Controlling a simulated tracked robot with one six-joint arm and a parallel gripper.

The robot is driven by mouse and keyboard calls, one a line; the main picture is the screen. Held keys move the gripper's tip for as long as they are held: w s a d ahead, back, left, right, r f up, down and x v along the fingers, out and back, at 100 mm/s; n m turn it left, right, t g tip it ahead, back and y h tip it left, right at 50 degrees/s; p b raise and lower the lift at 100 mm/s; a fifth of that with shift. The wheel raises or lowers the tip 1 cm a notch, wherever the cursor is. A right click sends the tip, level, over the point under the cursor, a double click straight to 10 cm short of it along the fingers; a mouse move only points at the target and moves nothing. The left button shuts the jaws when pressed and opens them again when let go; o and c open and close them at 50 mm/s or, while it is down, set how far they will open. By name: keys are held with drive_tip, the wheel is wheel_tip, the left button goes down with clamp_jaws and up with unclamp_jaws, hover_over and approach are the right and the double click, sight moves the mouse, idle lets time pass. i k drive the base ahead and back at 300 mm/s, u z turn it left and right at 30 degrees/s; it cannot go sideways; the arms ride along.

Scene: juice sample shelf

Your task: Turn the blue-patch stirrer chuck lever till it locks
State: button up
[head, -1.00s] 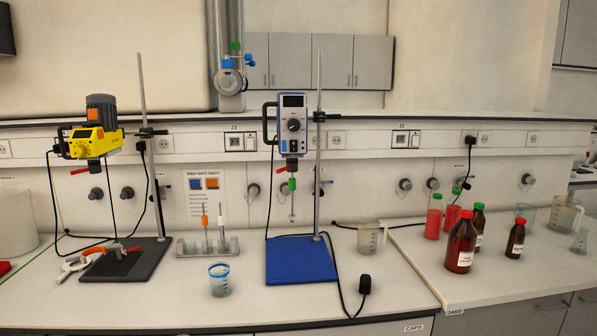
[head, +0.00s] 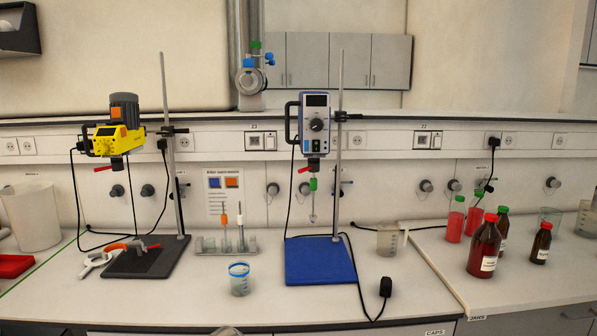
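The blue-and-white stirrer (head: 317,125) hangs on an upright rod (head: 338,215) right of the middle. A bright blue base plate (head: 320,262) lies below it. A red lever (head: 304,170) sticks out to the left under the stirrer's body, at the chuck. A green part (head: 313,184) sits below on the shaft, which hangs above the blue plate. Whether the lever is locked cannot be told from here. The yellow stirrer (head: 117,140) on the left also has a red lever (head: 104,169) and stands over a dark plate (head: 148,262). My gripper is not in view.
A rack (head: 226,246) with stirrer shafts and a blue-rimmed beaker (head: 239,279) stand between the two stirrers. A clear beaker (head: 388,238) and a black plug (head: 386,287) with its cable lie right of the blue plate. Brown bottles (head: 485,250) stand farther right.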

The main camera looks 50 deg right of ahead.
sight(312, 164)
drive_tip(key=u, duration=0.05)
drive_tip(key=i, duration=0.95)
drive_tip(key=z, duration=0.1)
